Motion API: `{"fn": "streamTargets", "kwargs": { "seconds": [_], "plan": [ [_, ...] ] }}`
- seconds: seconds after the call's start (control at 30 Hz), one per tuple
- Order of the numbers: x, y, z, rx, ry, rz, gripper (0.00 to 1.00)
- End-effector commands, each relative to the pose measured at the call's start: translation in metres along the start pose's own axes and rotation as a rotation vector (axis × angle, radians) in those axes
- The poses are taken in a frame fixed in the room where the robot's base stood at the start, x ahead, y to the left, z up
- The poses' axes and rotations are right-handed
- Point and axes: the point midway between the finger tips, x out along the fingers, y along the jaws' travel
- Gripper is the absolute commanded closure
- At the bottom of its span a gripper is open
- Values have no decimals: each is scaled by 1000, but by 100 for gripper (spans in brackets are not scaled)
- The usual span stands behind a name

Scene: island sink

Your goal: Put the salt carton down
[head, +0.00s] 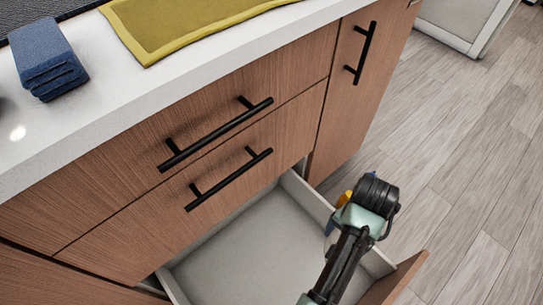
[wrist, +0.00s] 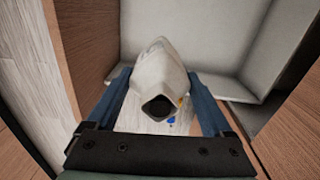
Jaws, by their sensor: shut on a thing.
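The salt carton (wrist: 160,75) shows in the wrist view as a pale, whitish carton with a dark opening facing the camera and small blue and yellow marks below it. My gripper (wrist: 158,82) is shut on it, one blue finger on each side. In the head view my arm reaches into the open lower drawer (head: 235,260) near its right side wall. A small yellow and blue patch shows beside my wrist there; I cannot tell if it is the carton. The fingers are hidden in that view. Whether the carton touches the drawer floor cannot be told.
The drawer floor looks bare to the left of my arm. Closed drawer fronts with black handles (head: 220,130) stand above it. The white counter (head: 110,105) holds a blue folded cloth-like block (head: 47,60) and a yellow-green towel (head: 180,25). Wood floor (head: 450,190) is clear at right.

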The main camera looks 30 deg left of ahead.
Motion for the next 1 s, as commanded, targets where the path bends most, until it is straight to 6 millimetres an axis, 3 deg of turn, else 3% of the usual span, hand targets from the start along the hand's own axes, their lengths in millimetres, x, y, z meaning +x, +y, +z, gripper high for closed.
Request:
{"fn": "streamTargets", "kwargs": {
  "seconds": [0.03, 0.1, 0.3, 0.5, 0.77, 1.0],
  "plan": [
    [36, 8, 13, 95, -7, 7, 97],
    [66, 14, 30, 242, -6, 11, 97],
    [124, 20, 80, 610, -7, 1, 97],
    [145, 17, 108, 807, -10, -16, 97],
    [150, 16, 111, 836, -10, -20, 97],
    [190, 15, 111, 835, -13, -18, 97]
  ]
}}
